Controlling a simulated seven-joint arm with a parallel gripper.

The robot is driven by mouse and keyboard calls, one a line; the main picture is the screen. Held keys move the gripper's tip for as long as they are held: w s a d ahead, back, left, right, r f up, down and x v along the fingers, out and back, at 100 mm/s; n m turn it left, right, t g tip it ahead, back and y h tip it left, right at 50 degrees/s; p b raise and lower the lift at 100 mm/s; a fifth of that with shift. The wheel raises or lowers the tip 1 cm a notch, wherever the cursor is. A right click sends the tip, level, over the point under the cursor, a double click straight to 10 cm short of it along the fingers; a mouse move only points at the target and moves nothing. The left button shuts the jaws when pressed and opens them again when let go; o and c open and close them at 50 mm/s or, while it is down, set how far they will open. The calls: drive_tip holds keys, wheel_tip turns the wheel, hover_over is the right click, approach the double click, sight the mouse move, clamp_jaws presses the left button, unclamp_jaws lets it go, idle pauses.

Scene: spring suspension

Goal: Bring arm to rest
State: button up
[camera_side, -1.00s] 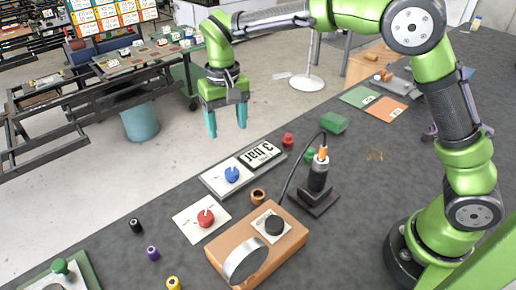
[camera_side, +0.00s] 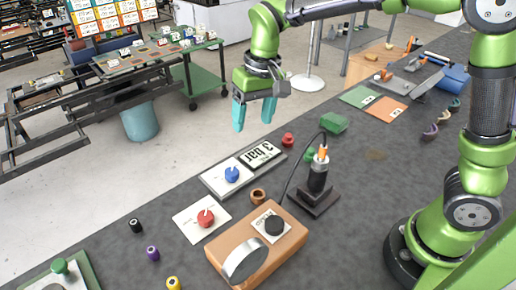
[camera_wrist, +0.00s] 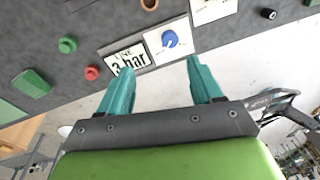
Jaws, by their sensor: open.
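My gripper (camera_side: 254,114) hangs above the far edge of the table, near the "3 bar" display (camera_side: 262,154), with its teal fingers apart and nothing between them. In the wrist view my gripper (camera_wrist: 160,82) is also open and empty. Beyond its fingertips are the "3 bar" display (camera_wrist: 128,60) and the blue knob (camera_wrist: 169,39) on their plate. The fingers touch nothing that I can see.
The grey table (camera_side: 345,225) carries an orange box with a dial (camera_side: 258,245), a red knob (camera_side: 206,217), a black stand with an orange-tipped tool (camera_side: 319,180) and a green block (camera_side: 334,123). Small coloured cylinders stand at the front left.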

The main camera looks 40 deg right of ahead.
drive_tip(key=s+d+r+m+t, duration=0.1)
drive_tip(key=s+d+r+t, duration=0.1)
drive_tip(key=s+d, duration=0.3)
drive_tip(key=s+d+r+m+t, duration=0.1)
drive_tip(key=s+d+t, duration=0.3)
drive_tip(key=s, duration=0.8)
drive_tip(key=shift+d+r+y, duration=0.4)
drive_tip(key=shift+r, duration=0.35)
